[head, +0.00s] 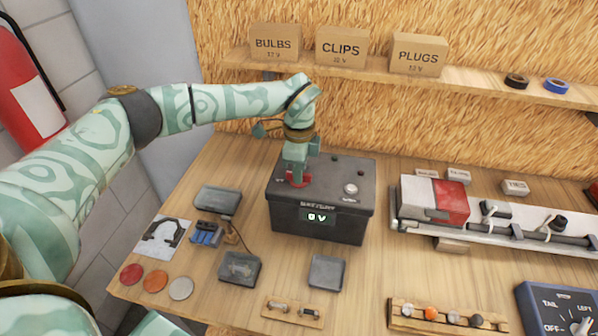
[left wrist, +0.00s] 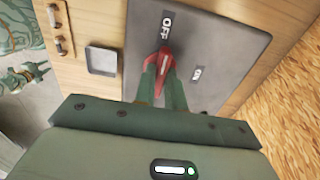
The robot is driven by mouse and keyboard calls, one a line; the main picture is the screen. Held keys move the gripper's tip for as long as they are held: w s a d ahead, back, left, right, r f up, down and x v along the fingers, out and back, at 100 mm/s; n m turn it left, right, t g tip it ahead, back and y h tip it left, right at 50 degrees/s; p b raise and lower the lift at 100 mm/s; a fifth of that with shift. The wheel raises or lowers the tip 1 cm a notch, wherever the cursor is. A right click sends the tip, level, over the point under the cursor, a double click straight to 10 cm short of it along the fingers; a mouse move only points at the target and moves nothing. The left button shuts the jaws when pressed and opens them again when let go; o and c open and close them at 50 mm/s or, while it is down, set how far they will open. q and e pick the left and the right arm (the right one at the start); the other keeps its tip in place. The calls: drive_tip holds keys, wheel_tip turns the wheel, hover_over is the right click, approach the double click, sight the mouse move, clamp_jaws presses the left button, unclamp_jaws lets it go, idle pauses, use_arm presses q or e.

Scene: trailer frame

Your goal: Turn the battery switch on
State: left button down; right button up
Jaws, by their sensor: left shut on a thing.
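The battery (head: 335,225) is a dark grey box on the bench, and its front display reads "0 V". The red battery switch (head: 299,180) is on its top at the left. In the left wrist view the red switch (left wrist: 165,60) points up toward the "OFF" label, with an "ON" label to its right. My left gripper (head: 297,176) comes down on the switch from above. Its fingers (left wrist: 163,80) are shut on the red switch and partly hide it. My right gripper is not seen in either view.
A silver knob (head: 351,189) stands on the battery's right side. Small trays (head: 326,273) lie in front. A white and red light unit (head: 433,199) is to the right. A shelf with cardboard boxes (head: 341,47) runs behind. A control panel (head: 560,310) is at the front right.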

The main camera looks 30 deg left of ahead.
use_arm(q)
drive_tip(key=m+p, duration=0.1)
drive_tip(key=m, duration=0.2)
drive_tip(key=shift+r+p, duration=0.2)
drive_tip(key=shift+p, duration=0.15)
drive_tip(key=shift+f+m, duration=0.15)
drive_tip(key=shift+m, duration=0.95)
drive_tip(key=m+p, duration=0.2)
drive_tip(key=m, duration=0.1)
drive_tip(key=shift+m, duration=1.1)
